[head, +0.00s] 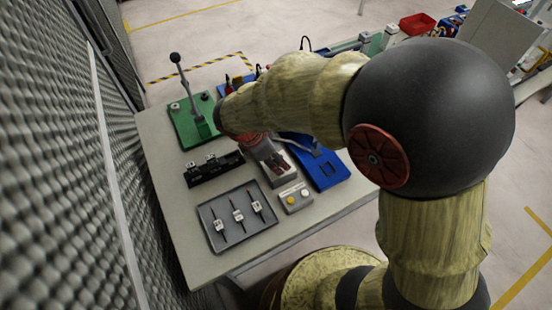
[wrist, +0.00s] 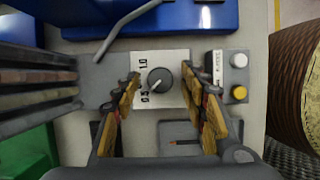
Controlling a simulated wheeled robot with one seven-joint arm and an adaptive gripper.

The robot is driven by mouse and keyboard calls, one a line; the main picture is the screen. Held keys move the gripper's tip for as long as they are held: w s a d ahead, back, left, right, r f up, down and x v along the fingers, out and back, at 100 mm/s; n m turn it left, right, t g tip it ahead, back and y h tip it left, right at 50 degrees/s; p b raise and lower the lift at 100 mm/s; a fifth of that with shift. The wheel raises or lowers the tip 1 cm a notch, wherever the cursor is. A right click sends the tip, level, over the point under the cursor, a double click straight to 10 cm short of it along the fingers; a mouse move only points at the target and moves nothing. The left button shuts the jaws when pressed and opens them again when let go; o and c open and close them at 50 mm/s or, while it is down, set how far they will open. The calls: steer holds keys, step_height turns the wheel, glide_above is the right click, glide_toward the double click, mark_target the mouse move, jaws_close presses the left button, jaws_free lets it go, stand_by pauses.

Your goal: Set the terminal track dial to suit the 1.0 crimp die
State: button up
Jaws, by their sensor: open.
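The dark round dial (wrist: 160,80) sits on a white plate (wrist: 172,60) in the wrist view. A "1.0" mark is at its upper left and another mark starting with 0 is at its lower left. The white pointer line on the knob slants down-left, toward the lower mark. My gripper (wrist: 162,88) is open, its fingers on either side of the dial and apart from it. In the head view my gripper (head: 272,160) is over the grey unit at the table's middle, and my arm hides the dial. I cannot make out the 1.0 crimp die for certain.
A button box (head: 295,197) with white and yellow buttons stands beside the unit. Near it are a blue machine base (head: 328,172), a grey tray (head: 215,238) with three small tools, a black rack (head: 200,178) and a green lever press (head: 188,128). A foam wall runs along the left.

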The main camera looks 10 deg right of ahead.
jaws_close()
stand_by(0.5)
